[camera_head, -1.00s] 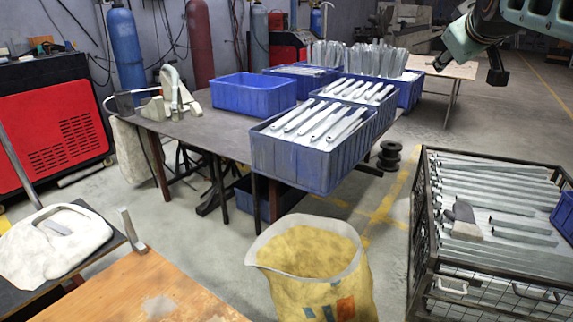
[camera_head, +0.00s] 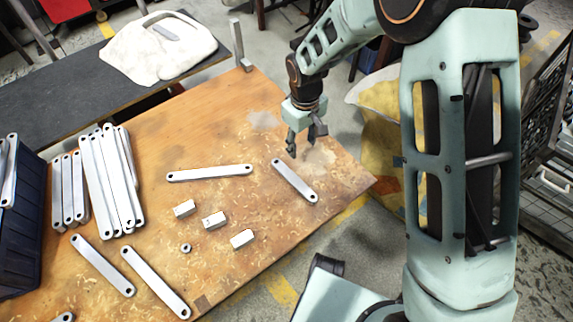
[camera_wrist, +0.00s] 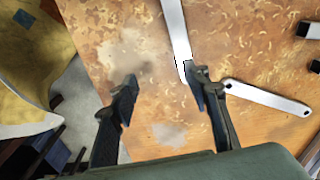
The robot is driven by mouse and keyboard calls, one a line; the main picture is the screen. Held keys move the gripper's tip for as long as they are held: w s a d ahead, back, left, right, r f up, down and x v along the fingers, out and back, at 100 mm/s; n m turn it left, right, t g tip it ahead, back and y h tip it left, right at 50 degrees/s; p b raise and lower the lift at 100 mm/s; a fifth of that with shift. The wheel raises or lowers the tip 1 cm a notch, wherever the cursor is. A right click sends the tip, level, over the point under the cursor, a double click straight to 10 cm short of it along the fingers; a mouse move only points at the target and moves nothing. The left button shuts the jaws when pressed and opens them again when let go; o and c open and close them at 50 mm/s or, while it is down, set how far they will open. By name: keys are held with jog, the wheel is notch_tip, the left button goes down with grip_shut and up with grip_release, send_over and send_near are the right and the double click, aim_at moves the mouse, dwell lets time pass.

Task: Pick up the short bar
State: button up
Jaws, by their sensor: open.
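The shortest of the loose flat bars, a silver bar (camera_head: 294,180) with a hole at each end, lies slanted on the wooden tabletop. In the wrist view this bar (camera_wrist: 176,30) runs out of the top edge, with its near end close beside the right finger. My gripper (camera_head: 303,146) is open and empty, just beyond that bar's far end and apparently above the table. In the wrist view my gripper (camera_wrist: 163,82) has bare wood between its fingers. A longer bar (camera_head: 209,172) lies to the left; it also shows in the wrist view (camera_wrist: 265,98).
Small pale blocks (camera_head: 214,220) and a nut (camera_head: 186,247) lie on the table (camera_head: 250,110). Two more bars (camera_head: 155,283) lie at front left, near stacked bars (camera_head: 110,180) and a blue bin (camera_head: 22,230). A yellow sack (camera_head: 382,150) stands beyond the right edge.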

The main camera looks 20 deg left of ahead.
jog(key=s+a+f, duration=0.1)
jog(key=s+f, duration=0.1)
jog(key=s, duration=0.1)
jog(key=b, duration=0.2)
send_over(294, 179)
jog(key=shift+g, duration=0.3)
jog(key=f, duration=0.5)
jog(key=shift+w+a+f, duration=0.15)
jog(key=shift+w+a, duration=0.15)
jog(key=f, duration=0.2)
jog(key=f+b, duration=0.1)
jog(key=f, duration=0.2)
jog(key=shift+s+d+f+b, duration=0.25)
jog(key=shift+s+f+b, duration=0.05)
jog(key=shift+r, duration=0.1)
jog(key=shift+c, duration=0.2)
grip_shut()
